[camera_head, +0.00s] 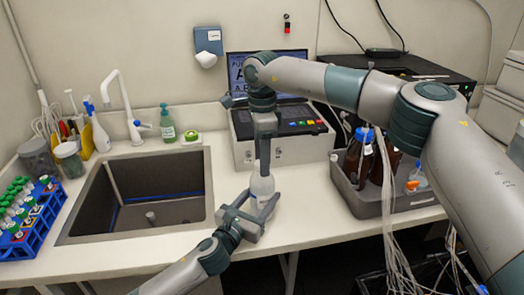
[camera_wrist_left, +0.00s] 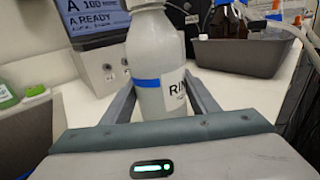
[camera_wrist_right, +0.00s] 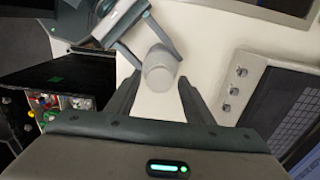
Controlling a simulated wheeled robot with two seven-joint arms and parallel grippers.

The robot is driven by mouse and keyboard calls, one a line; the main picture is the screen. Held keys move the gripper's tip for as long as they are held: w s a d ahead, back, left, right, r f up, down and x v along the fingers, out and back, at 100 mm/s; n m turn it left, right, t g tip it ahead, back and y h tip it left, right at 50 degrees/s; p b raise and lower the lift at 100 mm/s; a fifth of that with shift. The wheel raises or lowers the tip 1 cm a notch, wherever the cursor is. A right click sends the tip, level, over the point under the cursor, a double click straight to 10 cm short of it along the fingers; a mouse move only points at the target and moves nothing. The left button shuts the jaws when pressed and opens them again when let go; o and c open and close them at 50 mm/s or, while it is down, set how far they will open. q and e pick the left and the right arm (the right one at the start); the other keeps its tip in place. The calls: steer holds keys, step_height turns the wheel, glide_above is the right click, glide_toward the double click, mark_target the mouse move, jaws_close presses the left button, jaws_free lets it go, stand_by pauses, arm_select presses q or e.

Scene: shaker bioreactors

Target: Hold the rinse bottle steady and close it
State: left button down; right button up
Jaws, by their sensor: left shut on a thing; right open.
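The rinse bottle (camera_head: 262,187) is white and stands upright at the front of the counter, right of the sink. In the left wrist view the bottle (camera_wrist_left: 158,62) shows a blue band and a label starting "RIN"; its top is cut off. My left gripper (camera_head: 252,212) is shut around the bottle's body from the front. My right gripper (camera_head: 264,172) points down over the bottle's top, jaws open. In the right wrist view the pale round top (camera_wrist_right: 159,76) lies between the open fingers, with a gap on each side. I cannot tell whether a cap sits on it.
A sink (camera_head: 140,190) and a blue tube rack (camera_head: 32,215) are on the left. Behind the bottle stands a control box (camera_head: 285,135) with a screen. A grey tray (camera_head: 385,198) with brown bottles and tubing is on the right, below my right arm. The counter's front edge is close.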

steer(key=c, duration=1.1)
steer(key=m, duration=0.8)
steer(key=shift+f, duration=0.1)
steer(key=o, duration=1.3)
step_height(320, 180, up, 12)
